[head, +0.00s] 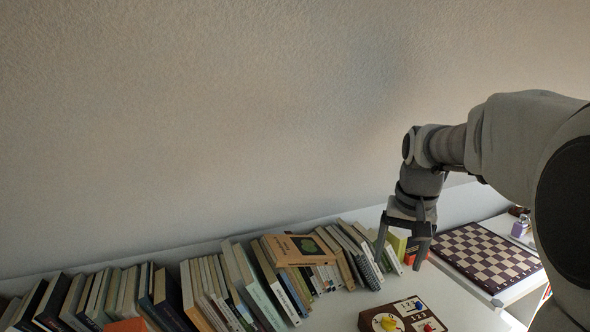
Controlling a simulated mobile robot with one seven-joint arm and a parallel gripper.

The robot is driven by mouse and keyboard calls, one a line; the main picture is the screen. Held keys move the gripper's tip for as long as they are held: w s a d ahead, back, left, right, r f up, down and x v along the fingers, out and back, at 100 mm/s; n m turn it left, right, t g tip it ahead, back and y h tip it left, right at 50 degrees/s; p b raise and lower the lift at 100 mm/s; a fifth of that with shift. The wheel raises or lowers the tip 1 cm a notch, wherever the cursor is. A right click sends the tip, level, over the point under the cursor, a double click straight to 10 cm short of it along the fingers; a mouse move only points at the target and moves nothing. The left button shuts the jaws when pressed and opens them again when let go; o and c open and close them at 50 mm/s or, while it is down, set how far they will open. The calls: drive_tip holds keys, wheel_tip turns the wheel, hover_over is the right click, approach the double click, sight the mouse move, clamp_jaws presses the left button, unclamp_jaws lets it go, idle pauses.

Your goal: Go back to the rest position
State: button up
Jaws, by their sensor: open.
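My gripper (400,250) hangs from my grey arm at the right of the head view, pointing down. Its two fingers are spread apart, with nothing seen between them other than the background. It appears in front of the right end of the book row, and I cannot tell how far above the surface it is. No drawer shows in this view.
Several books (262,285) lean in a row along the textured wall (200,120). A wooden toy board (403,316) with coloured pieces lies on the white surface (462,296). A chessboard (487,250) lies at the right, with a small purple bottle (519,229) beyond it.

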drive_tip(key=s+a+n+t, duration=0.1)
drive_tip(key=s+a, duration=0.2)
drive_tip(key=s, duration=0.7)
drive_tip(key=s+a+n+t, duration=0.2)
drive_tip(key=s+a, duration=0.1)
drive_tip(key=s, duration=0.8)
drive_tip(key=shift+r+n+t, duration=0.25)
drive_tip(key=shift+n+t, duration=0.05)
drive_tip(key=shift+s, duration=0.1)
